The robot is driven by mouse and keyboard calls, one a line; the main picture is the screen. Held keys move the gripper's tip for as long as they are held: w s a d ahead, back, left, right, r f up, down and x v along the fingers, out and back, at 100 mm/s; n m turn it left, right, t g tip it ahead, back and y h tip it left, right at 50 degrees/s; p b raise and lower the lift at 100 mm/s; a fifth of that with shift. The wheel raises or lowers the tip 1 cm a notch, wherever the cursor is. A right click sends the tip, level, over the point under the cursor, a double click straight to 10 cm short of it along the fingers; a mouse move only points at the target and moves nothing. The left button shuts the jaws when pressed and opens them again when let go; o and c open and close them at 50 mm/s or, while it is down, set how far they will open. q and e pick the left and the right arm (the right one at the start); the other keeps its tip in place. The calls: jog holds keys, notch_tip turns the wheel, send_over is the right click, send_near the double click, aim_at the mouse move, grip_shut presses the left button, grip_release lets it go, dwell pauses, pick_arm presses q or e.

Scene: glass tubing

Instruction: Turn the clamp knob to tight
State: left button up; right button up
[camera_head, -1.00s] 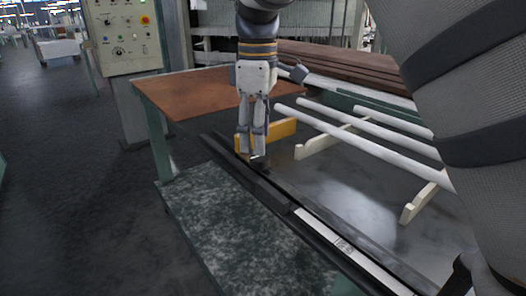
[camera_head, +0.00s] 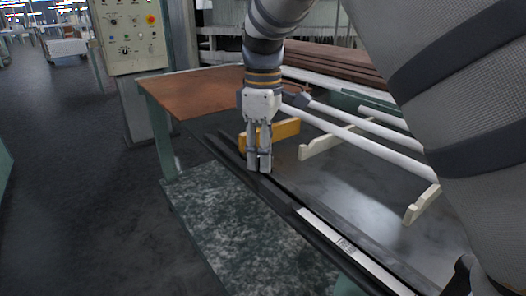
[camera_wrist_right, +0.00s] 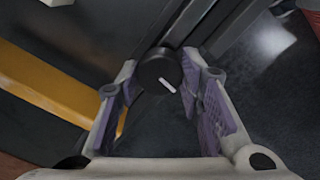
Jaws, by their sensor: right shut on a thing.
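The clamp knob (camera_wrist_right: 158,72) is a round black knob with a short white mark on its face. In the right wrist view it sits between the two fingers of my right gripper (camera_wrist_right: 160,98), and the white mark slants down to the right. In the head view my right gripper (camera_head: 259,166) points down at the black rail (camera_head: 285,200) along the bench edge, shut on the knob. The fingers hide most or all of the knob there. My left gripper is not in view.
A yellow-orange block (camera_head: 284,130) stands close behind the gripper. White glass tubes (camera_head: 375,153) lie on cream supports (camera_head: 421,204) to the right. A brown board (camera_head: 195,92) is at the back left. A control panel (camera_head: 130,32) stands beyond it.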

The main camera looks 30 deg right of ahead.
jog(key=shift+m, duration=0.3)
jog(key=m, duration=0.7)
jog(key=shift+m, duration=0.3)
jog(key=m, duration=0.4)
jog(key=shift+m, duration=2)
jog(key=shift+f, duration=0.1)
jog(key=o, duration=1.2)
jog(key=shift+c, duration=0.2)
